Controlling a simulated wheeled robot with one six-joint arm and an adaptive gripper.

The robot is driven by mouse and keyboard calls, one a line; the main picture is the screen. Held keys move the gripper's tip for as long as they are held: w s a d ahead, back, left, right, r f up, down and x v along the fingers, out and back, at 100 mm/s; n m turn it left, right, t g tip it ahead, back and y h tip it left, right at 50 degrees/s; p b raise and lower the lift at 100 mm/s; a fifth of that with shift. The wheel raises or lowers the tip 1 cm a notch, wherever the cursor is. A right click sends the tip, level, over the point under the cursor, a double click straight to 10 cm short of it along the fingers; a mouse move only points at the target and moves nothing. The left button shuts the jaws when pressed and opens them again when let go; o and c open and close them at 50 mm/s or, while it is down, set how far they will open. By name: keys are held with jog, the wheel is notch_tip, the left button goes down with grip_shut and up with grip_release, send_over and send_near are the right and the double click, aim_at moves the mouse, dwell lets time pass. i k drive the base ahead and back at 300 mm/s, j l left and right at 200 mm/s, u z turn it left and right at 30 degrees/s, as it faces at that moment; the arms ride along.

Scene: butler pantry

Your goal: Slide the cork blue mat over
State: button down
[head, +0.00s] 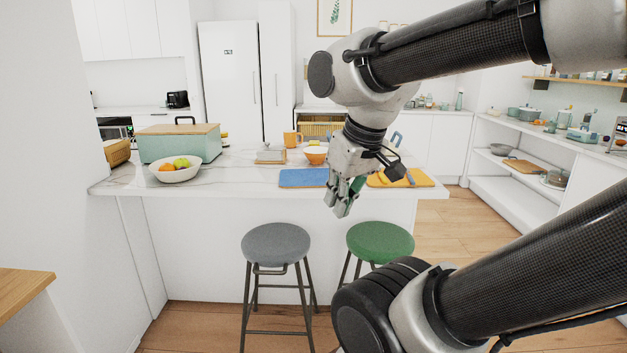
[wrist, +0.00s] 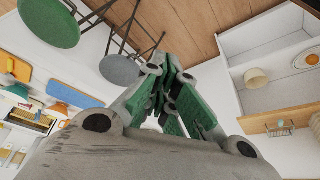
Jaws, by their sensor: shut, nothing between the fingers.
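The cork blue mat (head: 303,178) lies flat on the white marble counter (head: 237,182), close to its front edge. It also shows at the left in the wrist view (wrist: 75,94). My gripper (head: 342,211) hangs in front of the counter's front edge, just right of the mat in the head view, and looks apart from it. Its green-padded fingers are shut and empty, and they also show in the wrist view (wrist: 170,82). The mat's right end lies close beside the gripper in the head view.
A yellow-orange board (head: 415,178) lies right of the mat. An orange bowl (head: 315,156) and butter dish (head: 271,156) stand behind it. A fruit bowl (head: 174,173) and teal bread box (head: 180,144) are to the left. Grey (head: 276,243) and green (head: 380,241) stools stand in front.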

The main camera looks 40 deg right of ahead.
aim_at(307, 178)
jog(key=i+l+z, duration=0.25)
jog(key=i, duration=0.2)
jog(key=i+l+z, duration=0.3)
jog(key=i, duration=0.15)
jog(key=i+z, duration=0.25)
jog(key=i, duration=0.2)
